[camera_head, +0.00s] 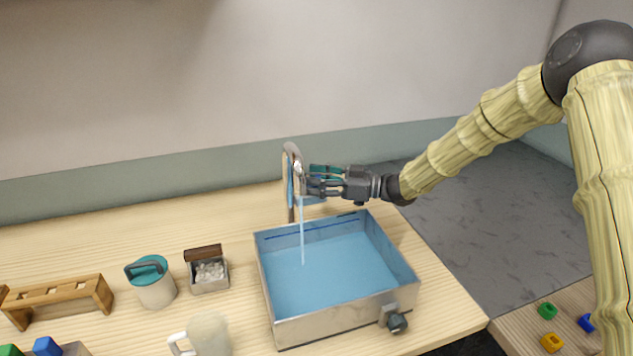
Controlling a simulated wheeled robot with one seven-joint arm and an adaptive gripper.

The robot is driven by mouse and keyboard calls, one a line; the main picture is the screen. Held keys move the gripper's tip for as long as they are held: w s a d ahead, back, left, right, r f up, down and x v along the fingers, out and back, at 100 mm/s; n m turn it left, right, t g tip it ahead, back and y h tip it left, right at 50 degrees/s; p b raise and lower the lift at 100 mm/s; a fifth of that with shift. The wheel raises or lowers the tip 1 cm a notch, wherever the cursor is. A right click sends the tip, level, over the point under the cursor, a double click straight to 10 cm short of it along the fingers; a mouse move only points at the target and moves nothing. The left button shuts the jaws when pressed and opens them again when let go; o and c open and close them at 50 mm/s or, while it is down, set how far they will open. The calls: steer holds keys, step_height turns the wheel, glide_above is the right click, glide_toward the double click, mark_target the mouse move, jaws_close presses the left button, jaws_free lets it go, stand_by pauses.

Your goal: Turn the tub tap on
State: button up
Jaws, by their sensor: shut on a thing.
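The tub (400,262) is a square metal-walled basin with a blue inside, on the wooden counter. The tap (291,152) rises behind its back wall as a curved silver spout. A thin pale blue stream of water (302,235) runs from the spout down into the tub. My gripper (308,185) reaches in from the right and is shut at the tap, just behind the stream. It seems to hold the tap's handle, but the fingers hide most of the grasped part. A teal part shows just above the fingers.
A dark knob (397,323) sticks out at the tub's front right. A lidded canister (154,288), a small box of white pieces (208,274), a mug (208,336) and a wooden rack (60,297) stand left. Coloured blocks lie lower right. The wall is close behind.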

steer(key=n+g, duration=0.1)
steer(key=g, duration=0.1)
steer(key=n+g+b, duration=0.1)
steer(key=n+g, duration=0.1)
steer(key=g, duration=0.1)
steer(key=shift+w+f+n, duration=0.1)
steer(key=shift+f+n, duration=0.05)
steer(key=shift+n, duration=0.15)
steer(key=shift+n+g+b, duration=0.7)
steer(key=shift+n+g, duration=0.4)
steer(key=shift+g, duration=0.7)
steer(key=shift+r+g+h, duration=0.2)
steer(key=shift+g+h, duration=0.1)
steer(key=o, duration=1)
steer(key=shift+c, duration=0.2)
steer(key=shift+d, duration=0.1)
steer(key=v, duration=1.1)
steer(key=shift+d, duration=0.4)
steer(key=shift+w, duration=0.1)
